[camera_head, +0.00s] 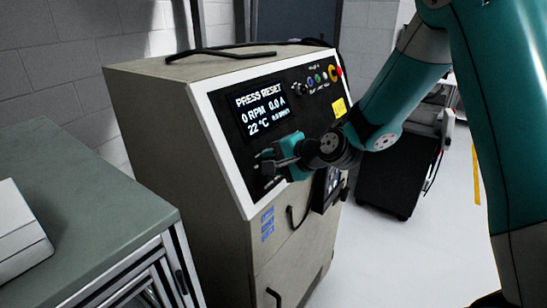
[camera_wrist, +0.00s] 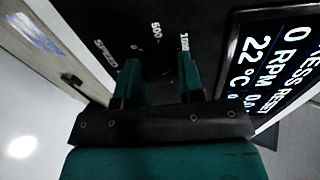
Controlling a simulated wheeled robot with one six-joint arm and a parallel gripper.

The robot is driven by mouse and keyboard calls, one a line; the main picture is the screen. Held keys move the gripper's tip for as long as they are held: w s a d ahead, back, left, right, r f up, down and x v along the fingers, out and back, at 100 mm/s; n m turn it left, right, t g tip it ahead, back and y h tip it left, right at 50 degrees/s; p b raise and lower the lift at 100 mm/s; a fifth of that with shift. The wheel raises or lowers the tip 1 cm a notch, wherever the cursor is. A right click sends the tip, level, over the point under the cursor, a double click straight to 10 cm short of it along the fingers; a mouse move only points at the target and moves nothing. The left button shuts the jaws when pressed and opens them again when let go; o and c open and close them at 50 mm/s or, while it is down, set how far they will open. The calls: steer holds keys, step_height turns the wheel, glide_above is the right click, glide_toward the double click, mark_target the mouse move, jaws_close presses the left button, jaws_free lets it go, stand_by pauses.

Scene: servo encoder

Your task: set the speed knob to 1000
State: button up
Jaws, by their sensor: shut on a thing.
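The grey control cabinet (camera_head: 185,150) has a black sloped front panel. Its display (camera_head: 263,108) reads "PRESS RESET", 0 RPM, 0.0 A and 22 °C. The same display (camera_wrist: 270,60) shows at the right in the wrist view. My gripper (camera_head: 270,160) is at the lower left of the panel, below the display. In the wrist view my gripper (camera_wrist: 160,78) has its two teal fingers either side of the dark speed knob (camera_wrist: 160,84), shut on it. The SPEED scale with 0, 500 and 1000 shows beyond the fingertips. The knob's pointer cannot be made out.
Small coloured buttons and a red knob (camera_head: 338,72) line the panel's upper right, above a yellow label (camera_head: 339,107). A black cable lies on the cabinet top. A green-topped bench (camera_head: 85,190) stands at the left. The floor at the right is partly clear.

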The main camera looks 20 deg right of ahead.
steer(key=shift+m, duration=0.4)
steer(key=o, duration=0.9)
steer(key=shift+s, duration=0.1)
steer(key=b+v, duration=0.3)
steer(key=v, duration=1.4)
steer(key=shift+r+b, duration=0.2)
steer(key=shift+b, duration=0.2)
